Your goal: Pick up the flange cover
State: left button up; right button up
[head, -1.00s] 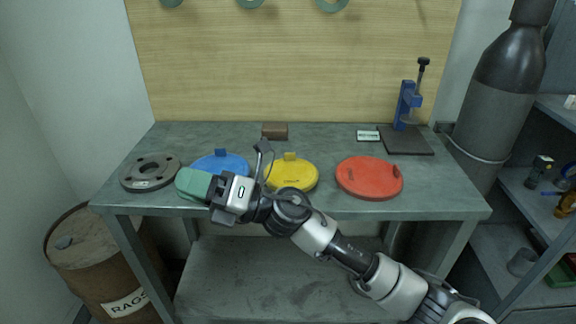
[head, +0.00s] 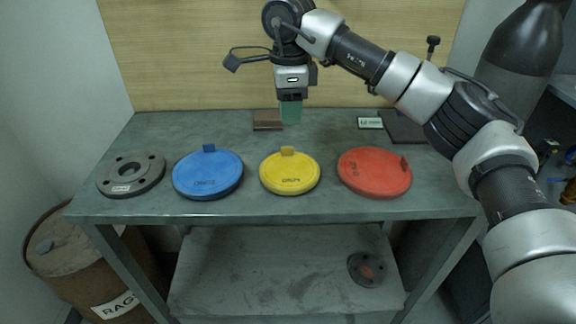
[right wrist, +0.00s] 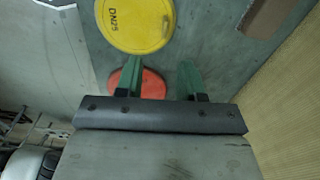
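Three round flange covers with tabs lie flat on the grey-green bench: a blue one (head: 208,176), a yellow one (head: 290,174) and a red one (head: 374,174). My right gripper (head: 291,113) points down above the back of the bench, behind the yellow cover. In the right wrist view its green fingers (right wrist: 160,65) are apart with nothing held. That view shows the yellow cover (right wrist: 136,20), marked DN25, beyond the fingertips. The red cover (right wrist: 152,84) shows partly behind one finger. My left gripper is not in view.
A dark bolted flange (head: 133,175) lies at the bench's left end. A brown block (head: 267,120) and a small sign (head: 370,123) stand at the back. Another flange (head: 367,269) lies on the lower shelf. A rusty drum (head: 85,250) stands at left, a gas cylinder (head: 520,45) at right.

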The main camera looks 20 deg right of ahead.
aim_at(289, 167)
notch_tip(289, 167, down, 4)
jog(key=shift+f, duration=0.1)
jog(key=f, duration=0.5)
jog(key=shift+w+a+f, duration=0.15)
jog(key=shift+w+f, duration=0.1)
jog(key=shift+w, duration=0.15)
jog(key=shift+r, duration=0.1)
grip_shut()
